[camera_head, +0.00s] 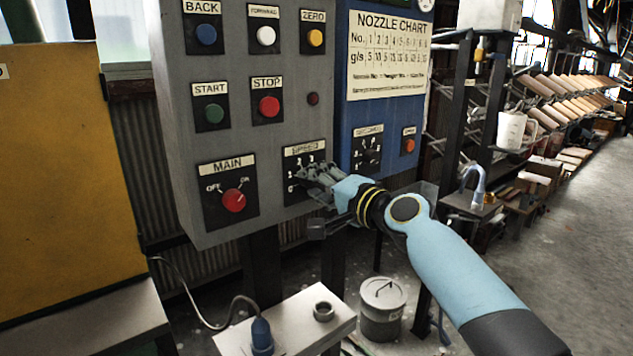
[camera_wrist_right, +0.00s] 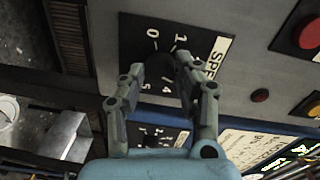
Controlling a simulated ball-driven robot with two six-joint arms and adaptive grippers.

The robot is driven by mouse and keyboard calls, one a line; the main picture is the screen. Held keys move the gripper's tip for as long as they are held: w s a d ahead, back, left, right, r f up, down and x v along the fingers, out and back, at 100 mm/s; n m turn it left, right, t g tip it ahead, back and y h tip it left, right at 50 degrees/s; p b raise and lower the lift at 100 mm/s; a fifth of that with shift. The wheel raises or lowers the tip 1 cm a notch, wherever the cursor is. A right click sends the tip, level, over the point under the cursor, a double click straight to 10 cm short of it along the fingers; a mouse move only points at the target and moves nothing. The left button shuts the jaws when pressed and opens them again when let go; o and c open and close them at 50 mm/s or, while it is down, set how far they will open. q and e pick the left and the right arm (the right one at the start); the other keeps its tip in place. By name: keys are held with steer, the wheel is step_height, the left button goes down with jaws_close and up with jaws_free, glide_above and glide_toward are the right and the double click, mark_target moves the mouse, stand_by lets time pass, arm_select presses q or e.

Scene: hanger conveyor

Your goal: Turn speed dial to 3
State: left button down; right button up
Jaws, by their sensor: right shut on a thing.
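The speed dial's black plate (camera_head: 291,195) is at the lower right of the grey control panel (camera_head: 225,140), under a SPEED label. My right gripper (camera_head: 312,174) is at this plate and covers much of it. In the right wrist view the right gripper (camera_wrist_right: 165,82) has its fingers on both sides of the dark speed knob (camera_wrist_right: 158,68), shut on it. The numbers 0, 1, 4 and 5 show around the knob; the fingers hide others. The knob's pointer cannot be made out. My left gripper is in neither view.
The red MAIN switch (camera_head: 233,200) is left of the speed dial. The red STOP button (camera_head: 269,106) is above it. A blue panel (camera_head: 385,120) with a smaller dial (camera_head: 367,150) stands close on the right. A white-topped table (camera_head: 290,325) is below.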

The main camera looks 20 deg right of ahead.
stand_by(0.4)
steer(key=o, duration=1.1)
steer(key=shift+o, duration=0.2)
steer(key=v, duration=1.2)
